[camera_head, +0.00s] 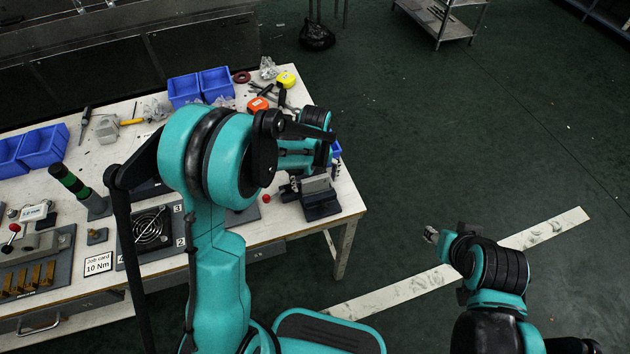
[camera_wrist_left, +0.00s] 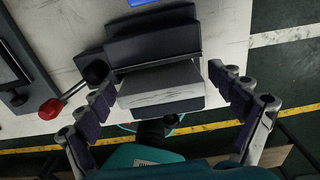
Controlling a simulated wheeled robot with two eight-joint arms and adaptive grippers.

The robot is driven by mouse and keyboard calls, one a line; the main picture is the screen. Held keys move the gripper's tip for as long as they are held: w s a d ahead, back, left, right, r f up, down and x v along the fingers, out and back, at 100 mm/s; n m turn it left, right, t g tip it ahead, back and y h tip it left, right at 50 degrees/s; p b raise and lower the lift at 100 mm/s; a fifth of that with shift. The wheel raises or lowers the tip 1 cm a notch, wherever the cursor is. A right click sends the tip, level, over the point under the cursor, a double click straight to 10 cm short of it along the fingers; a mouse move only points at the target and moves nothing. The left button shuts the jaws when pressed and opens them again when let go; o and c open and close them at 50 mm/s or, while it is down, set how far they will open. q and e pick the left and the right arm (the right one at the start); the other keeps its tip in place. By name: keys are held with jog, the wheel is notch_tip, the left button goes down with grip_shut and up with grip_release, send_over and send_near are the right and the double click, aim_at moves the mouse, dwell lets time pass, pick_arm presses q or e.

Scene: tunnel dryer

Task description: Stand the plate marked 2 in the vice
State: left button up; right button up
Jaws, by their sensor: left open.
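The dark grey vice (camera_head: 321,205) stands near the right end of the table, partly hidden by my left gripper (camera_head: 308,176). In the left wrist view, the vice (camera_wrist_left: 150,45) shows with a pale grey metal block (camera_wrist_left: 165,88); I cannot tell whether this block is a jaw or a separate piece. My left gripper (camera_wrist_left: 168,105) is open, with its fingers apart on either side of the block. A red-knobbed handle (camera_wrist_left: 50,108) is left of the vice. A figure 2 label (camera_head: 181,242) shows beside the fan panel; I cannot make out a separate plate marked 2. My right gripper (camera_head: 431,236) is over the floor.
Blue bins (camera_head: 184,88), an orange tape measure (camera_head: 258,104) and a yellow one (camera_head: 286,80) are at the back.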

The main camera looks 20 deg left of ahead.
aim_at(315, 178)
pick_arm(q)
notch_tip(315, 178, up, 12)
jog(key=p, duration=0.4)
jog(key=s+a+r+n+t, duration=0.1)
jog(key=s+r+n+t, duration=0.2)
jog(key=s+n, duration=0.5)
jog(key=s+a+r+n+t, duration=0.1)
jog(key=s+r+n+t, duration=0.3)
jog(key=n, duration=1.7)
jog(key=s+r, duration=0.1)
jog(key=s, duration=0.4)
jog(key=shift+a, duration=0.4)
jog(key=shift+c, duration=0.2)
